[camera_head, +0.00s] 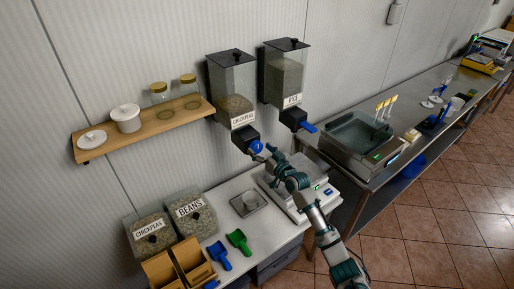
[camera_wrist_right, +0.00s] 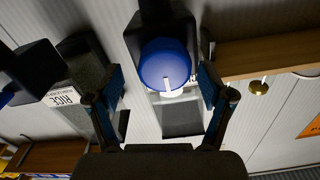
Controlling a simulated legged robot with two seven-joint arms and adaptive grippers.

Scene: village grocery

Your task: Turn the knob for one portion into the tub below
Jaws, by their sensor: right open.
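The chickpeas dispenser (camera_head: 234,92) hangs on the wall, with a blue knob (camera_head: 256,147) on its dark outlet. My right gripper (camera_head: 267,152) is open at this knob. In the right wrist view the round blue knob (camera_wrist_right: 165,58), with a white pointer mark, shows between the fingertips of my open gripper (camera_wrist_right: 162,76). Clear space shows on both sides of the knob, and I cannot tell whether it is touched. A small pale tub (camera_head: 248,203) stands on the counter below the dispenser. My left gripper is not in view.
The rice dispenser (camera_head: 283,82), with its own blue knob (camera_head: 308,127), hangs close on the right. A shelf (camera_head: 100,148) with jars is at the left. The counter holds a scale (camera_head: 285,200), bean and chickpea bins, and blue and green scoops (camera_head: 238,240).

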